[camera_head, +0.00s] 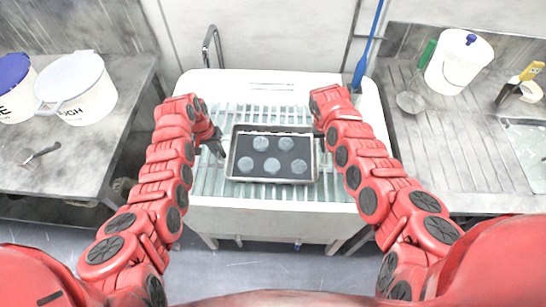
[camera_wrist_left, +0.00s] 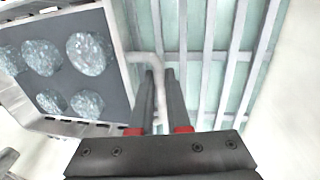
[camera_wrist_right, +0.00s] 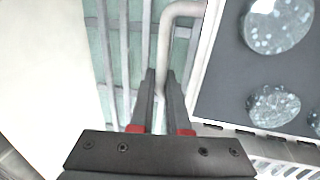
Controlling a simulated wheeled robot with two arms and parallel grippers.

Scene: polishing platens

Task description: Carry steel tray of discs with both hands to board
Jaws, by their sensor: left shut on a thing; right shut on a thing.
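The steel tray (camera_head: 232,172) has a dark lining and several round speckled grey discs (camera_head: 271,165) lying flat in it. It is level over the slatted rack of a white sink in the head view; I cannot tell whether it touches the slats. My left gripper (camera_head: 221,150) is shut on the tray's left handle, a bent bar that shows in the left wrist view (camera_wrist_left: 140,57). My right gripper (camera_wrist_right: 160,78) is shut on the right handle (camera_wrist_right: 180,10); in the head view my right arm partly hides that grip.
The white sink (camera_head: 270,212) has a raised rim around the slats. A grooved steel board (camera_head: 440,150) lies right, with a white bucket (camera_head: 460,62), green-handled strainer (camera_head: 412,98) and yellow-handled tool (camera_head: 530,71). Buckets (camera_head: 78,88) and a small tool (camera_head: 42,153) are on the left bench.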

